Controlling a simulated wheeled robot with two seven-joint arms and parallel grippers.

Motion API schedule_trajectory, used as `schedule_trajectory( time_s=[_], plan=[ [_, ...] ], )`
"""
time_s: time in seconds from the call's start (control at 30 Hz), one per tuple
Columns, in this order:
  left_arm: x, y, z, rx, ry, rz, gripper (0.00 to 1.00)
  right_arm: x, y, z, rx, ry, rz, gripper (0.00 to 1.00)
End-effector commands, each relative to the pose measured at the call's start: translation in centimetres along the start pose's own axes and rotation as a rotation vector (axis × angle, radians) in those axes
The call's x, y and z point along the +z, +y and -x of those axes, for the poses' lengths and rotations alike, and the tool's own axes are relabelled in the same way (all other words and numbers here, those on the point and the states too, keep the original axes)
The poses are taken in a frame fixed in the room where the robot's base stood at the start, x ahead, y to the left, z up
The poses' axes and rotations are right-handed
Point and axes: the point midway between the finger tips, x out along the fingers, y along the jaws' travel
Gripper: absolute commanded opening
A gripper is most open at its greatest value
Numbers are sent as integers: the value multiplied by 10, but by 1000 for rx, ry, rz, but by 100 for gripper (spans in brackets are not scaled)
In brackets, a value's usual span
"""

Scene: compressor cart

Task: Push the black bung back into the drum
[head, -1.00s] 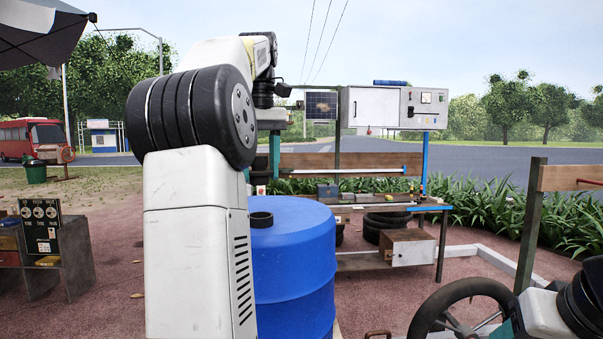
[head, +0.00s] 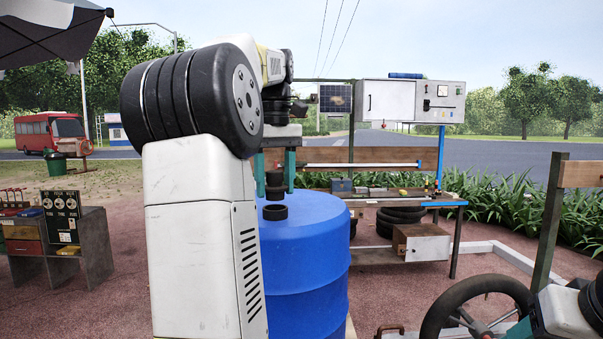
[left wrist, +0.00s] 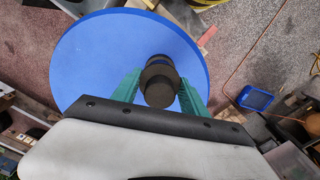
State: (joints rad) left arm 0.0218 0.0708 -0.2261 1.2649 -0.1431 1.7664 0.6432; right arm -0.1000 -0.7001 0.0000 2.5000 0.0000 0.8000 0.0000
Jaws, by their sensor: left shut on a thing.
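The blue drum (head: 310,250) stands upright in the middle of the head view. A short black round fitting (head: 274,212) sits on its top. My left gripper (head: 276,182) points down over the drum, its teal fingers shut on the black bung (head: 275,192). The bung looks held a little above the fitting, apart from it. In the left wrist view the bung (left wrist: 158,88) is between the fingers and partly covers the black fitting behind it. Of my right gripper, only a teal part (head: 529,317) shows at the lower right; its jaw state is unclear.
A black wheel (head: 425,325) is at the lower right. A shelf unit with gauges (head: 92,242) stands at the left.

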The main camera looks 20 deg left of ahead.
Motion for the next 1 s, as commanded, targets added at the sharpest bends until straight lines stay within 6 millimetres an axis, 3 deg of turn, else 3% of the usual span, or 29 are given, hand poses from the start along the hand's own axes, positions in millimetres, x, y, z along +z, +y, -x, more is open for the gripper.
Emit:
schedule_trajectory(
  time_s=[1.0],
  plan=[
    [0, 0, -8, 1, 1, 0, 11, 0, 0, 0, 0, 0, 0, 58]
  ],
)
